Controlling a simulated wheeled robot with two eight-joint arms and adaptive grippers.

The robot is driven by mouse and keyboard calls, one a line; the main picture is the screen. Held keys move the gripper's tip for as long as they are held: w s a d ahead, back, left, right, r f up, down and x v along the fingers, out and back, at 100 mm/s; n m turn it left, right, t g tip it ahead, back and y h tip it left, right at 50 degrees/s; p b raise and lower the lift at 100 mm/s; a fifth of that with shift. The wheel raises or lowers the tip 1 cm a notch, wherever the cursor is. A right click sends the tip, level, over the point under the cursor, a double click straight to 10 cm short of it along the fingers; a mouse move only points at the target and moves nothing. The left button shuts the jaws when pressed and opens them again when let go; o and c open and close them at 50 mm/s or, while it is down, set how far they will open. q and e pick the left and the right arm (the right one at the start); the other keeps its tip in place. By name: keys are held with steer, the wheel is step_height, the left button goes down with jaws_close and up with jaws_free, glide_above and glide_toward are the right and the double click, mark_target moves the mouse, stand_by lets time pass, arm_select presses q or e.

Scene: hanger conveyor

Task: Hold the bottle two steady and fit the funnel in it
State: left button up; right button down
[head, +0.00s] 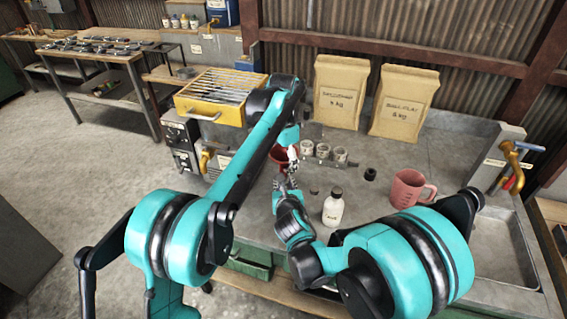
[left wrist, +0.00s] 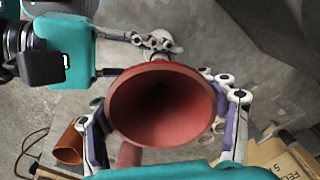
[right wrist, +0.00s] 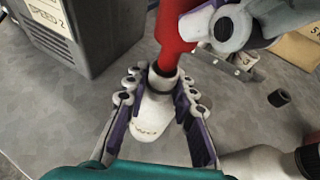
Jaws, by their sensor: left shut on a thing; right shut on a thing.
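The red funnel (left wrist: 160,105) is gripped between the fingers of my left gripper (left wrist: 162,115), its wide mouth facing the left wrist camera. In the head view part of the funnel (head: 279,155) shows beside my left arm. My right gripper (right wrist: 157,98) is shut on a white bottle (right wrist: 150,117) with fingers on both sides below its neck. The funnel's red spout (right wrist: 173,45) meets the bottle's open neck (right wrist: 163,80) in the right wrist view. How deep the spout sits is hidden. In the head view my arms hide most of this bottle.
Another white bottle (head: 333,210) with a dark cap stands just right of my right gripper. Small jars (head: 323,151), a black cap (head: 370,174) and a red mug (head: 407,188) are on the bench. Paper sacks (head: 340,95) and a yellow rack (head: 200,107) stand behind.

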mark_target(283, 153)
arm_select(q)
steer(key=shift+f, duration=1.55)
arm_select(e)
steer(key=shift+f, duration=0.15)
stand_by(1.4)
arm_select(q)
steer(key=o, duration=0.9)
steer(key=shift+o, duration=0.2)
steer(key=o, duration=0.4)
step_height(283, 153, up, 12)
steer(key=shift+s+r, duration=0.1)
